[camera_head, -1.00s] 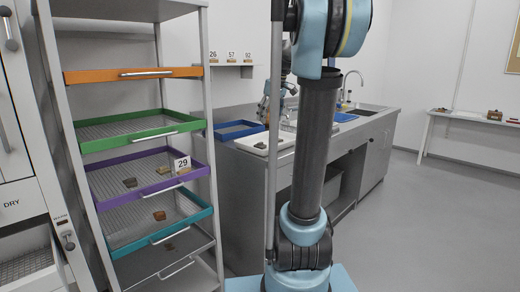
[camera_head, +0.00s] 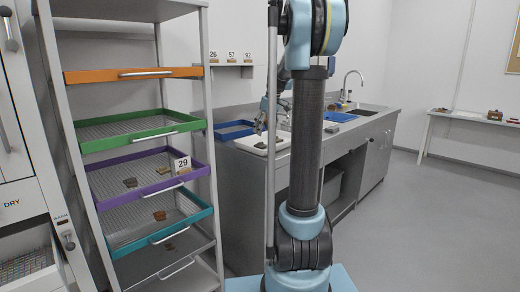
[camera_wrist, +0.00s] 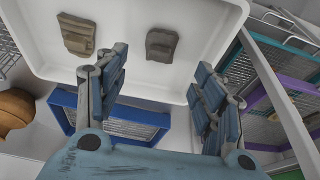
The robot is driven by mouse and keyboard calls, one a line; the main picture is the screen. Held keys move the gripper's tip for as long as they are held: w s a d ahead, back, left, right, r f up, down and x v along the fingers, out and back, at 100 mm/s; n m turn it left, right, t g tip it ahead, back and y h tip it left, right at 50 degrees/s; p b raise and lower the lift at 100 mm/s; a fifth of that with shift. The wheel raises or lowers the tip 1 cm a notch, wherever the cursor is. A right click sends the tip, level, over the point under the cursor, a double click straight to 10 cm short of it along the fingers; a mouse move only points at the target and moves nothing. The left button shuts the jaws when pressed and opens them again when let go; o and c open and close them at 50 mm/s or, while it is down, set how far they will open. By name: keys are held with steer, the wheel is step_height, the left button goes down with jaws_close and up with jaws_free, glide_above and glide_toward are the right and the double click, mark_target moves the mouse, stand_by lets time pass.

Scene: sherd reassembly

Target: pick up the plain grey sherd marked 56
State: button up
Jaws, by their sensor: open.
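A plain dark grey-brown sherd (camera_wrist: 161,45) lies in a white tray (camera_wrist: 205,12) in the wrist view. No number can be read on it. A lighter olive-tan sherd (camera_wrist: 77,34) with faint marks lies to its left in the same tray. My gripper (camera_wrist: 160,64) is open and empty, one finger on each side of the picture, with the grey sherd showing beyond the gap between them. In the head view my gripper (camera_head: 263,124) is just above the white tray (camera_head: 246,145) on the counter; the sherds there are too small or hidden to make out.
A blue tray (camera_head: 234,130) stands behind the white one. A rack with a green tray (camera_head: 130,143) and a purple tray (camera_head: 115,197) stands left, with a 29 tag (camera_head: 182,164). A round brown object (camera_wrist: 14,108) is left in the wrist view.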

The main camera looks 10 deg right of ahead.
mark_target(261, 143)
steer(key=shift+x, duration=3.65)
steer(key=shift+c, duration=0.4)
steer(key=c, duration=1.2)
